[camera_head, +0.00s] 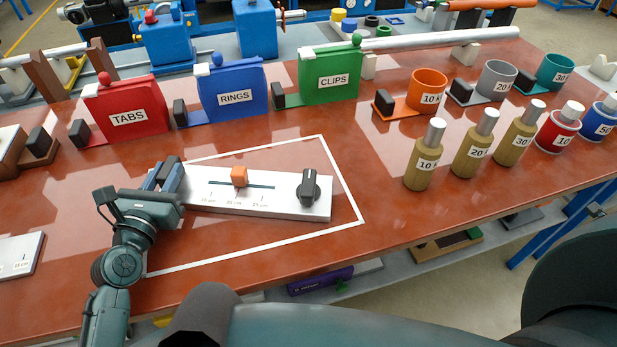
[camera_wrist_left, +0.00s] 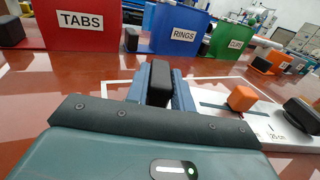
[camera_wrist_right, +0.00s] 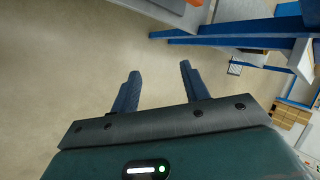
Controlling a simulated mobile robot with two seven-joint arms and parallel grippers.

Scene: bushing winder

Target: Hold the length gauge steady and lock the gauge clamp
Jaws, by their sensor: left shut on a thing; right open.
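The length gauge (camera_head: 285,204) is a pale grey block with a dark slot, centimetre marks and an orange slider (camera_head: 239,176), lying inside a white outline on the red-brown table. A black clamp knob (camera_head: 309,187) stands at its right end. In the left wrist view the orange slider (camera_wrist_left: 241,98) and the black knob (camera_wrist_left: 301,113) show at right. My left gripper (camera_head: 169,175) is shut on the black grip block (camera_wrist_left: 159,83) at the gauge's left end. My right gripper (camera_wrist_right: 160,85) is open and empty, with floor behind it, away from the gauge.
Red TABS (camera_head: 127,112), blue RINGS (camera_head: 232,91) and green CLIPS (camera_head: 331,73) holders stand behind the gauge. Labelled brass cylinders (camera_head: 423,160) and cups (camera_head: 427,92) stand to the right. The table around the knob is clear. A shelf runs under the table.

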